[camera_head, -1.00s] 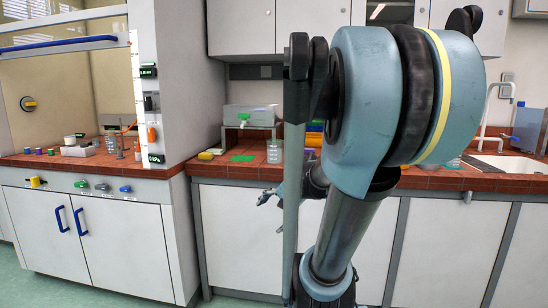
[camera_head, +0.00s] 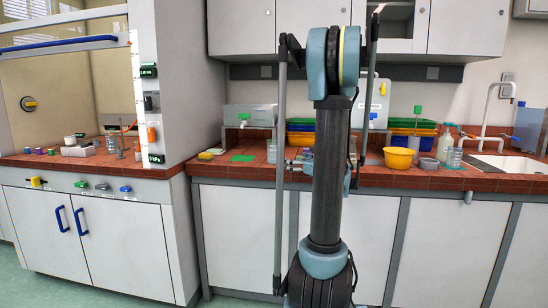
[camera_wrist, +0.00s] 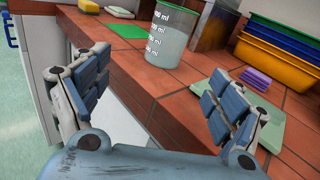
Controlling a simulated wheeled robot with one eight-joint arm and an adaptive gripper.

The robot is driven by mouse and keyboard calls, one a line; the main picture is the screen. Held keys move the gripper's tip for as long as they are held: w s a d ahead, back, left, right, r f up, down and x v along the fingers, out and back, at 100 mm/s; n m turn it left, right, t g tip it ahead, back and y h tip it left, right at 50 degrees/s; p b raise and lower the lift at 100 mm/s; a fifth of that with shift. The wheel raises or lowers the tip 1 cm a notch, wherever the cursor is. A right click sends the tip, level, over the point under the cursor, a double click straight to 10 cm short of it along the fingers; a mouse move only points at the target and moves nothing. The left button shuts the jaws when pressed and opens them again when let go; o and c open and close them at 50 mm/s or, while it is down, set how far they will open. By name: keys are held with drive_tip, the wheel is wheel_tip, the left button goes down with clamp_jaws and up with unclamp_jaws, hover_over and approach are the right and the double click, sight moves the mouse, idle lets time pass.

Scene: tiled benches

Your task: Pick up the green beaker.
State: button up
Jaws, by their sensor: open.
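The beaker stands beyond the fingertips, in line with the gap, and is not touched. In the head view the gripper is mostly hidden behind my arm.
A green mat (camera_wrist: 126,30) and yellow sponge (camera_wrist: 120,12) lie left of the beaker. A purple block (camera_wrist: 255,78) rests on a pale flat slab (camera_wrist: 268,122) close to the right finger. Stacked trays (camera_wrist: 285,45) stand behind. Bare tiles lie before the beaker.

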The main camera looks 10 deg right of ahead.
sight(279, 154)
drive_tip(key=shift+m, duration=0.4)
drive_tip(key=x, duration=0.8)
drive_tip(key=d+x, duration=0.1)
drive_tip(key=x, duration=0.3)
drive_tip(key=shift+w+r, duration=0.3)
drive_tip(key=shift+w, duration=0.2)
drive_tip(key=shift+x, duration=2.55)
drive_tip(key=shift+d, duration=0.2)
drive_tip(key=c, duration=1.4)
drive_tip(key=shift+o, duration=0.2)
wheel_tip(279, 154, up, 10)
